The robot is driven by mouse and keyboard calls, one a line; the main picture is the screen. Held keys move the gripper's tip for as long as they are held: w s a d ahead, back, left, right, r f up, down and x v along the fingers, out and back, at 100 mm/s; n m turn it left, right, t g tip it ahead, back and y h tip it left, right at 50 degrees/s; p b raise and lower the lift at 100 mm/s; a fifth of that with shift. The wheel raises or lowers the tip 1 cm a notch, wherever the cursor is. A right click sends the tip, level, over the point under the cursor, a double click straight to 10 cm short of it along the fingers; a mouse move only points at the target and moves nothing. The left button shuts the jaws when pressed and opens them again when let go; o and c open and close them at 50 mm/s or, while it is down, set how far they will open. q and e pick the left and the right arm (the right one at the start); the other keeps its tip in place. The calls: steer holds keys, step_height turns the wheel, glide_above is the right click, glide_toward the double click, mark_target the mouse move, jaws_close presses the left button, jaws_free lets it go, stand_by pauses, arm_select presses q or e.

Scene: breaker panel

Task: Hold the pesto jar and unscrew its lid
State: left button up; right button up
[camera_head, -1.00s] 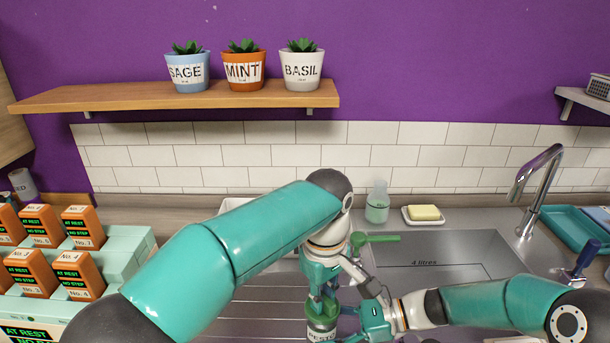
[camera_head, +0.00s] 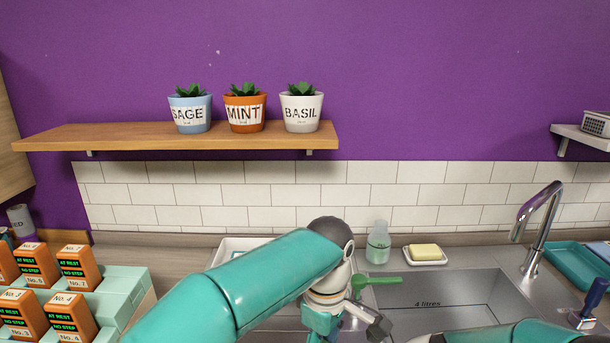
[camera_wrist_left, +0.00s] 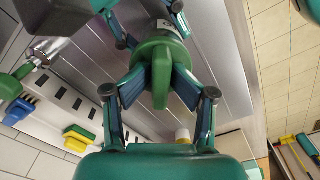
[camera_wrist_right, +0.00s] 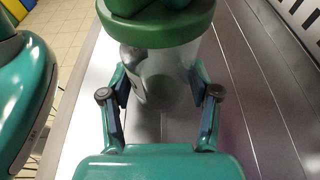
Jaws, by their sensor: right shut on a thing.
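The pesto jar shows in the right wrist view as a clear glass body (camera_wrist_right: 160,80) under a wide green lid (camera_wrist_right: 155,32). My right gripper (camera_wrist_right: 162,85) is shut on the glass body, one finger on each side. In the left wrist view the green lid (camera_wrist_left: 158,55) has a raised bar across it, and my left gripper's fingers (camera_wrist_left: 158,80) straddle this bar. Whether they press on it is unclear.
A steel sink (camera_head: 450,300) and its tap (camera_head: 540,225) stand at right. A soap bottle (camera_head: 377,245) and soap dish (camera_head: 425,258) are behind it. Orange breaker boxes (camera_head: 75,265) fill the lower left. A shelf (camera_head: 180,137) with potted herbs is above.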

steer(key=shift+a+f, duration=0.1)
steer(key=shift+f, duration=0.05)
stand_by(0.4)
arm_select(q)
steer(key=shift+r, duration=3)
steer(key=shift+s, duration=0.1)
steer(key=shift+r, duration=0.1)
steer(key=shift+a+r+m, duration=0.1)
steer(key=shift+r+m, duration=0.3)
steer(key=shift+r, duration=0.05)
steer(key=shift+f, duration=3.55)
steer(key=shift+f, duration=0.1)
